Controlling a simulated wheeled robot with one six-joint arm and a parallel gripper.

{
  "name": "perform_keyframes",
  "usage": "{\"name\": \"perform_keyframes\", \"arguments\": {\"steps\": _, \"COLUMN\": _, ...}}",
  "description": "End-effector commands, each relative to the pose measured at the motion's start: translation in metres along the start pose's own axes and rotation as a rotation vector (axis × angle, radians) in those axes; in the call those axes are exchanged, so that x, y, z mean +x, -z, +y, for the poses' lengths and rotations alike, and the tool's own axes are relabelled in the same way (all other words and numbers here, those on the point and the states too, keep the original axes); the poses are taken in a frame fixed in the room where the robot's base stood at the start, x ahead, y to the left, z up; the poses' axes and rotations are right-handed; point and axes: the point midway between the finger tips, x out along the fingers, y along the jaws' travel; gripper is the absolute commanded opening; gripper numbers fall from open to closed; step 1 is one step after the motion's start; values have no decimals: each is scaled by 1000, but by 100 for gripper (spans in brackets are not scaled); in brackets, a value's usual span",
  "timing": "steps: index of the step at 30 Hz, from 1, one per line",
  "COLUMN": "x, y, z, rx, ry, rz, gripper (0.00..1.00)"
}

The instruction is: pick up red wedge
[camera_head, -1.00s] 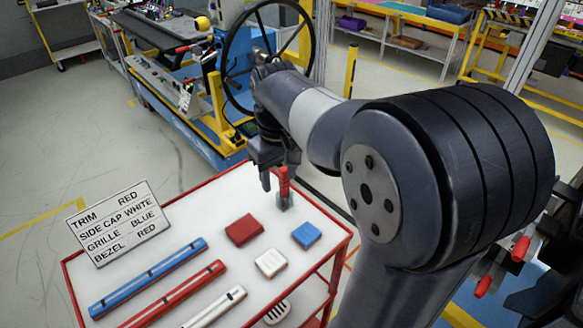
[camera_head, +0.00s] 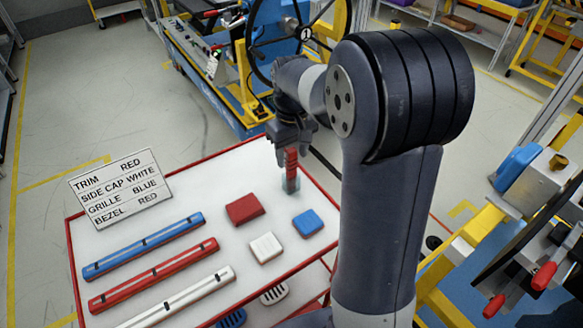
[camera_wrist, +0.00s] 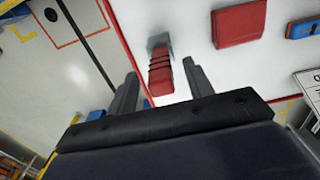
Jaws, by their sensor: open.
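The red wedge (camera_head: 291,163) stands upright at the far right corner of the white-topped cart, its lower end in a small translucent grey holder (camera_head: 291,187). My gripper (camera_head: 290,150) is just above it, pointing down, with its fingers around the upper part of the wedge. In the wrist view the ridged red wedge (camera_wrist: 160,78) shows between the two open fingers of my gripper (camera_wrist: 161,70).
On the cart lie a red block (camera_head: 245,209), a white block (camera_head: 266,248), a blue block (camera_head: 307,222) and blue, red and white bars (camera_head: 150,275). A lettered sign (camera_head: 121,188) stands at the left. A blue and yellow stand with a steering wheel (camera_head: 290,35) is behind.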

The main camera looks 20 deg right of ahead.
Motion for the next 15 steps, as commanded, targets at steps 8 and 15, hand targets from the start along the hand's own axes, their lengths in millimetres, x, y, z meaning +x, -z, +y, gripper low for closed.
{"name": "perform_keyframes", "arguments": {"steps": 8, "x": 35, "y": 4, "z": 0, "rx": 0, "ry": 1, "rz": -2, "gripper": 49}}
{"name": "perform_keyframes", "arguments": {"steps": 15, "x": 37, "y": 4, "z": 0, "rx": 0, "ry": 0, "rz": -1, "gripper": 49}}
